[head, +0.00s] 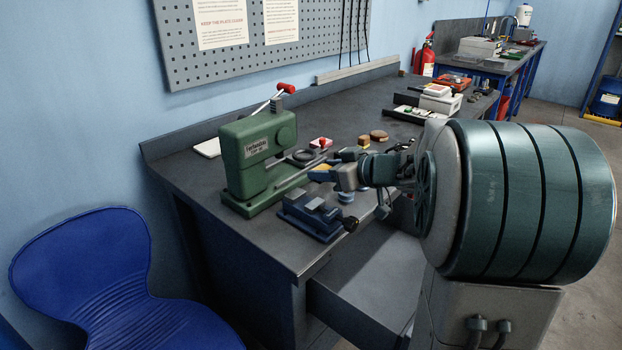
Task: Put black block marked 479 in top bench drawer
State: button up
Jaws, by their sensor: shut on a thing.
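My gripper (328,174) is above the front part of the grey bench (222,178), to the right of the green press. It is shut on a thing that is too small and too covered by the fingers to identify. I cannot make out a black block or the mark 479 anywhere. A grey bench drawer (350,312) stands pulled out below the bench's front edge. My gripper is above and to the left of the drawer's opening. My arm hides the drawer's right part.
A green press (252,165) with a red-tipped lever and a blue vise (310,217) stand close to my gripper. A red-knobbed item (321,143) and round brown pieces (379,136) lie behind. A blue chair (85,270) stands at the front left.

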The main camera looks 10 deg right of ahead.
jog(key=d+r+p, duration=0.3)
jog(key=r+p, duration=0.2)
jog(key=r, duration=0.2)
jog(key=d+r+p, duration=0.4)
jog(key=r+p, duration=0.2)
jog(key=r, duration=0.1)
jog(key=shift+d, duration=0.3)
jog(key=shift+d, duration=0.1)
